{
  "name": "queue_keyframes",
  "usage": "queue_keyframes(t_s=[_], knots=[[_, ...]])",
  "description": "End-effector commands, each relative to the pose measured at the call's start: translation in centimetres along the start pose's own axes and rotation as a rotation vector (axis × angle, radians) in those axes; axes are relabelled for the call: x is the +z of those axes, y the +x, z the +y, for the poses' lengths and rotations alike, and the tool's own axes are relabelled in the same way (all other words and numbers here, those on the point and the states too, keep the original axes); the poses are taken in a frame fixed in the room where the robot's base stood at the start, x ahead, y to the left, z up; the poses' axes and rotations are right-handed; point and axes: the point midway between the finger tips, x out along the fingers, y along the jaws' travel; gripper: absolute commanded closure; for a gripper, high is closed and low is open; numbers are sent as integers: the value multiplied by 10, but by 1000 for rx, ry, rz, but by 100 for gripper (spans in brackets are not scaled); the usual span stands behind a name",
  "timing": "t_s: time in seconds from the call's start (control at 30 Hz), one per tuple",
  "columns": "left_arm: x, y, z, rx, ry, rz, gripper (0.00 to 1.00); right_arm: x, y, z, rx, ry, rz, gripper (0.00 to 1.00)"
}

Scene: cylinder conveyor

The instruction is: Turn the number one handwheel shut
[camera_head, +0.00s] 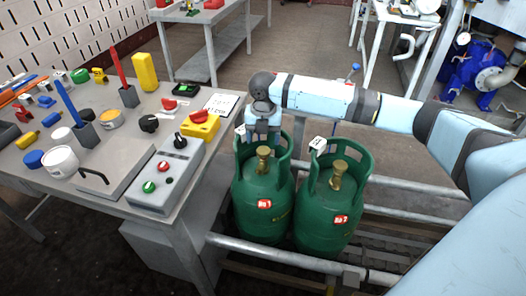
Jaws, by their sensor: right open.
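The green cylinder labelled No 1 (262,215) stands upright on the left of a pair. Its brass valve with the number one handwheel (264,158) sits in the middle of its open collar. My right gripper (262,136) points down at the far side of that collar, just above and behind the brass valve. It is open, and I see nothing held in it. Whether its fingers touch the collar or the valve cannot be made out. My left gripper is not in view.
The green cylinder labelled No 2 (330,215) stands close on the right, with its own brass valve (337,172). A metal rail (290,258) runs in front of both cylinders. A grey workbench (215,140) on the left holds a control box (168,175), an emergency-stop box (200,125) and several tools.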

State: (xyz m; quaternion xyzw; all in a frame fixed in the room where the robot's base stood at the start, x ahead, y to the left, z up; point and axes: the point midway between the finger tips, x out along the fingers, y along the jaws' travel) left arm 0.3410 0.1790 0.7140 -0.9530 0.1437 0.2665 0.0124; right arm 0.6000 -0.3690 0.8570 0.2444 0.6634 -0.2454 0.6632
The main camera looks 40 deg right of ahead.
Motion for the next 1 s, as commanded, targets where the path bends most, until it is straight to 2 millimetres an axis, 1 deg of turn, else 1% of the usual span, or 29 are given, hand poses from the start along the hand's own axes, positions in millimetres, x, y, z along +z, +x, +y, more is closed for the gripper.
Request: queue_keyframes(t_s=[0.03, 0.1, 0.2, 0.3, 0.43, 0.67, 0.77, 0.8, 0.9, 1.0], knots=[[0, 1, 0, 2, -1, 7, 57, 0, 13, 0, -1, 0, 2, 29], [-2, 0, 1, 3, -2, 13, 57, -1, 25, 0, -2, 0, 2, 29], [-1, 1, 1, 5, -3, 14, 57, 0, 37, 0, 0, 1, 1, 29], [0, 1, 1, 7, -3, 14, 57, 0, 44, 0, 0, 0, 0, 29], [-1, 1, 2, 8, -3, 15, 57, 0, 49, 1, 2, 0, 0, 29], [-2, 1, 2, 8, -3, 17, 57, 0, 49, 0, 1, 0, 0, 29], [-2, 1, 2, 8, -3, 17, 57, 0, 49, 0, 1, 0, 0, 50], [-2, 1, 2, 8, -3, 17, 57, 0, 49, 0, 1, 0, 0, 59], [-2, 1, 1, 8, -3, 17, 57, 0, 49, 0, 1, 0, 0, 79], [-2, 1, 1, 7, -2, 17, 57, 0, 48, 0, 1, 1, 0, 79]])
